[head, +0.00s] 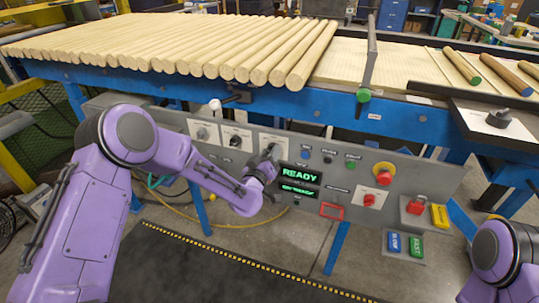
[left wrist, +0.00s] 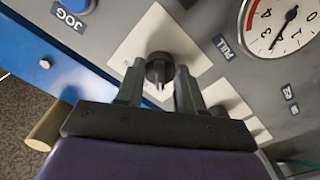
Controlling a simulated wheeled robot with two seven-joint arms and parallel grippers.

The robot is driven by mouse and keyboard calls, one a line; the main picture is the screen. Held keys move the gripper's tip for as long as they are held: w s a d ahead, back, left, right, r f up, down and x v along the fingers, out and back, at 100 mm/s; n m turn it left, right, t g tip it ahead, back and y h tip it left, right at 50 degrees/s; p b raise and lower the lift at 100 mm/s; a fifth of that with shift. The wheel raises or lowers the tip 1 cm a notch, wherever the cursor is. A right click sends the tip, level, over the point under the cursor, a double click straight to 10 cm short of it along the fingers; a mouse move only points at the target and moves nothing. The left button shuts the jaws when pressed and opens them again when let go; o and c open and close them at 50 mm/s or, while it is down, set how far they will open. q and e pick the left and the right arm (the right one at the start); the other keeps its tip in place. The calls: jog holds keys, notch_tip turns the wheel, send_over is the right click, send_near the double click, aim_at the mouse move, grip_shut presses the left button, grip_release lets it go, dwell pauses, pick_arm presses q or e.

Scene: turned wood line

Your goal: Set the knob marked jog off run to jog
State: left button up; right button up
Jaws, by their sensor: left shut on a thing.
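A grey control panel (head: 340,165) runs below the blue conveyor frame. My left gripper (head: 271,157) is at the panel, in front of a white plate (head: 270,138) left of the green READY display. In the left wrist view, my left gripper (left wrist: 160,82) has its two fingers on either side of a black knob (left wrist: 158,67) on a white plate (left wrist: 150,28), shut on it. The plate's marks are hidden or too small to read, so I cannot tell the knob's setting. My right gripper is out of view; only part of my right arm shows.
Two other knobs on white plates (head: 203,132) (head: 236,140) sit to the left. The READY display (head: 299,174), a red emergency button (head: 383,174) and a red-handled switch (head: 370,200) are to the right. The left wrist view shows a gauge (left wrist: 282,25) and a JOG label (left wrist: 70,18).

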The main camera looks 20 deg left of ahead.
pick_arm(q)
jog(key=o, duration=1)
jog(key=shift+o, duration=0.2)
jog(key=shift+s, duration=0.1)
jog(key=s, duration=1)
jog(key=shift+s+a+b, duration=0.25)
jog(key=shift+b, duration=0.15)
jog(key=s+a+f+g+y+p, duration=0.1)
jog(key=s+a+f+g, duration=0.15)
jog(key=s+f, duration=0.25)
jog(key=s+a+f+n+g+p, duration=0.1)
jog(key=s+f+g, duration=0.2)
jog(key=s+f, duration=0.2)
jog(key=s+a+f+g+y+p, duration=0.1)
jog(key=s+f+g, duration=0.25)
jog(key=f, duration=0.25)
jog(key=s+a+f+g+y+p, duration=0.1)
jog(key=s+a+f+g+p, duration=0.1)
jog(key=s, duration=0.9)
jog(key=s+a+f+g+y+p, duration=0.1)
jog(key=s+a+f+g+p, duration=0.1)
jog(key=s, duration=0.8)
jog(key=shift+s+a+f+g, duration=0.35)
jog(key=shift+a+f+g, duration=0.25)
jog(key=shift+a+g, duration=0.25)
